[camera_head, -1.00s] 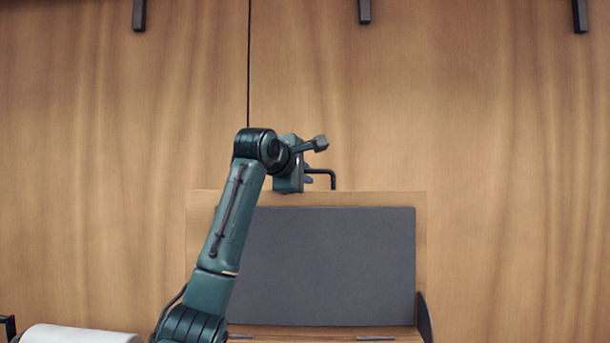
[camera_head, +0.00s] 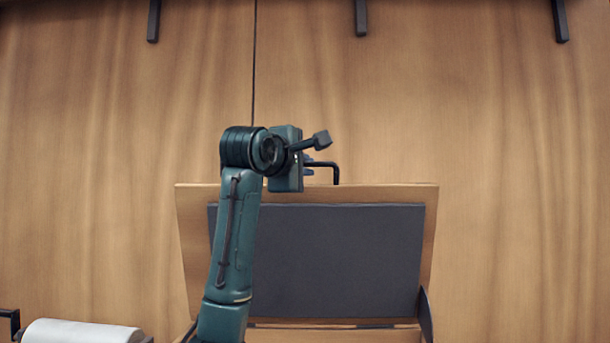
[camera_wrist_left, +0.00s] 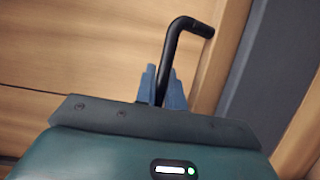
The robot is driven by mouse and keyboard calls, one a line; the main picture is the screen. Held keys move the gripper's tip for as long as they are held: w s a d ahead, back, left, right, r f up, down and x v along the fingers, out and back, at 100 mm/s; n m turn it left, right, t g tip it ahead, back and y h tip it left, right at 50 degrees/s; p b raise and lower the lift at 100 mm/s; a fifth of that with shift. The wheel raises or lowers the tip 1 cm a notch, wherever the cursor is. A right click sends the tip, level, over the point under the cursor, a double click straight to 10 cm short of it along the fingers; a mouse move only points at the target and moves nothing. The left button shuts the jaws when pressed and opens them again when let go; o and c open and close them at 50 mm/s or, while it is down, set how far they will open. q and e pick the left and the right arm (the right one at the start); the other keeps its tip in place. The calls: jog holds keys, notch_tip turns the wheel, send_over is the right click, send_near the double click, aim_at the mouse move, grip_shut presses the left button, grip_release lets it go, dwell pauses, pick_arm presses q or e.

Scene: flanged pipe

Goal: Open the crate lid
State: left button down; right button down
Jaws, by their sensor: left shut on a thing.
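The crate lid (camera_head: 428,215) stands raised in the head view, a wooden board with a dark grey panel (camera_head: 330,260) on the face towards me. Its top edge looks wider than its lower edge. A black bent handle (camera_head: 336,172) is at its top edge. My left gripper (camera_head: 308,170) is there, shut on the handle. In the left wrist view the blue fingers (camera_wrist_left: 163,88) close around the black handle (camera_wrist_left: 178,45), with the lid's wooden edge and grey panel at the right. The crate body is mostly below the picture. My right gripper is not in view.
A wooden wall (camera_head: 500,120) with dark brackets (camera_head: 361,15) at its top fills the background. A white roll (camera_head: 80,332) lies at the lower left beside a black frame (camera_head: 10,323). The space right of the lid looks clear.

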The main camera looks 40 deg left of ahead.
pick_arm(q)
jog(key=shift+s+d, duration=0.1)
jog(key=c, duration=1.5)
grip_release()
jog(key=b+v, duration=0.3)
jog(key=v, duration=1)
jog(key=shift+d, duration=0.1)
jog(key=shift+f, duration=0.1)
